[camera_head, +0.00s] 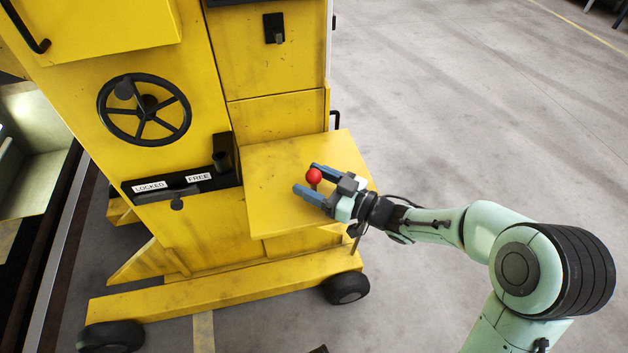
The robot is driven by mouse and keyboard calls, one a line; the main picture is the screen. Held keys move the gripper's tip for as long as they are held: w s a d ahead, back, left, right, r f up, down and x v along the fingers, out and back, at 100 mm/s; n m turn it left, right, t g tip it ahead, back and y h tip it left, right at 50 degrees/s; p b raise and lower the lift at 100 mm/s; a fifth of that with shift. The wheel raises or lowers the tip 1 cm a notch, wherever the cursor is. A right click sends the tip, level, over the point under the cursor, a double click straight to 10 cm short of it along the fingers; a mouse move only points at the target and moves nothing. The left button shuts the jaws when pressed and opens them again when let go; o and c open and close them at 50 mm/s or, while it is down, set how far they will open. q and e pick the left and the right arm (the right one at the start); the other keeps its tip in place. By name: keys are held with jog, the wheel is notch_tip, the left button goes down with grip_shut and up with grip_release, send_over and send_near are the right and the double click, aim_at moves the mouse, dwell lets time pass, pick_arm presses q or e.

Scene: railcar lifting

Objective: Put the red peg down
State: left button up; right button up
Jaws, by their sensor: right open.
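The red peg (314,176) shows as a round red head on a dark stem, over the yellow shelf (268,200) on the side of the yellow machine. My right gripper (306,180) comes in from the right, low over the shelf. Its two blue fingers are open, one on each side of the peg. The peg's lower end is hard to make out, and I cannot tell whether the fingers touch it. My left gripper does not show.
The yellow machine (190,235) stands on black wheels at left. It carries a black handwheel (145,108) and a black slot plate (182,185) labelled LOCKED and FREE, with a black upright holder (222,155) at its right end. Grey floor (440,110) lies open to the right.

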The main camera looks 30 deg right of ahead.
jog(key=shift+s+d+r, duration=0.2)
jog(key=shift+s, duration=0.05)
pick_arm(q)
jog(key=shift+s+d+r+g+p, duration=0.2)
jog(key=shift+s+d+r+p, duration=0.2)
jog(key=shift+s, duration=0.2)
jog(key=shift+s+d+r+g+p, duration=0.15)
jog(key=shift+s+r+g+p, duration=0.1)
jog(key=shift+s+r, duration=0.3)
pick_arm(e)
jog(key=v, duration=1.1)
jog(key=shift+s, duration=0.2)
jog(key=shift+d+f, duration=0.1)
jog(key=shift+d, duration=0.05)
